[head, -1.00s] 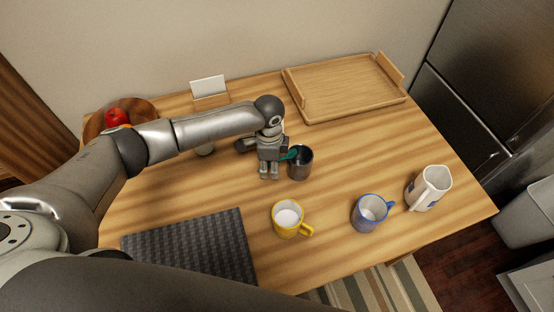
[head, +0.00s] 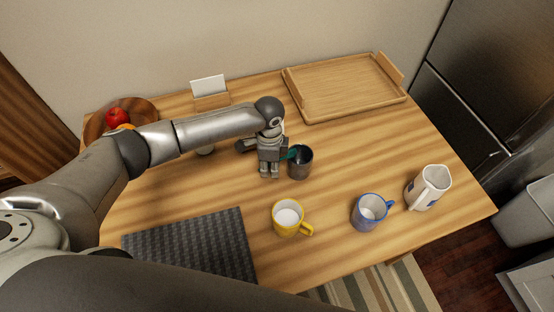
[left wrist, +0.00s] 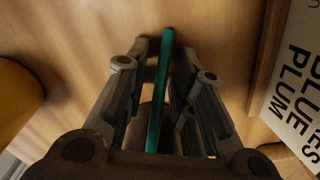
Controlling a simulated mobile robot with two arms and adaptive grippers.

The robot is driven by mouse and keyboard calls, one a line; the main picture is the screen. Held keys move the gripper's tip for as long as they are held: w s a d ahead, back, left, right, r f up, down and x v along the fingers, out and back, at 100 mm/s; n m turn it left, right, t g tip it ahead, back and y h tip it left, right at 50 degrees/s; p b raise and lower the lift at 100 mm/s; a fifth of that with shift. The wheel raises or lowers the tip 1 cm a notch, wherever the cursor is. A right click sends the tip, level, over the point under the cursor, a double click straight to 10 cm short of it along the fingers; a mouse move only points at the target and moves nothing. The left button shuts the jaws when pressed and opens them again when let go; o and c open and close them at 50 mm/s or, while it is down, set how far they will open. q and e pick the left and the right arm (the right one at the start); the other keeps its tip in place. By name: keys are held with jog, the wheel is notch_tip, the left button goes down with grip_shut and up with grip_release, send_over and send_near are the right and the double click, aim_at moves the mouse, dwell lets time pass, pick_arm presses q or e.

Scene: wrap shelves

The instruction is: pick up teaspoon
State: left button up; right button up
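The teaspoon shows as a teal handle (head: 293,153) at the left rim of a dark grey cup (head: 301,165) in the head view; its lower end is hidden. In the left wrist view the teal handle (left wrist: 160,90) runs between my left gripper's fingers. My left gripper (head: 269,176) is beside the cup's left side, pointing towards the front of the table. Its fingers (left wrist: 163,55) stand apart with visible gaps on both sides of the handle, so it looks open around it. My right gripper is not in view.
A yellow mug (head: 287,218), a blue mug (head: 369,212) and a white mug (head: 428,188) stand in front and right. A wooden tray (head: 345,88), a card holder (head: 211,101) and a fruit bowl (head: 148,108) are behind. A dark woven mat (head: 190,243) lies front left.

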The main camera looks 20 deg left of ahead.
pick_arm(q)
grip_shut()
jog(key=shift+w+r, duration=0.1)
jog(key=shift+r, duration=0.1)
jog(key=r, duration=0.3)
jog(key=shift+s+d+r, duration=0.2)
jog(key=shift+s+r, duration=0.05)
jog(key=shift+r, duration=0.15)
jog(key=s+d+r, duration=0.2)
jog(key=s+r, duration=0.1)
jog(key=s, duration=0.1)
jog(key=s+d+r+b, duration=0.1)
jog(key=s+d+r, duration=0.1)
jog(key=s+r, duration=0.1)
jog(key=s+d+r, duration=0.3)
jog(key=s, duration=0.1)
jog(key=shift+s+r+b, duration=0.15)
jog(key=shift+s+b, duration=0.15)
jog(key=shift+s, duration=0.05)
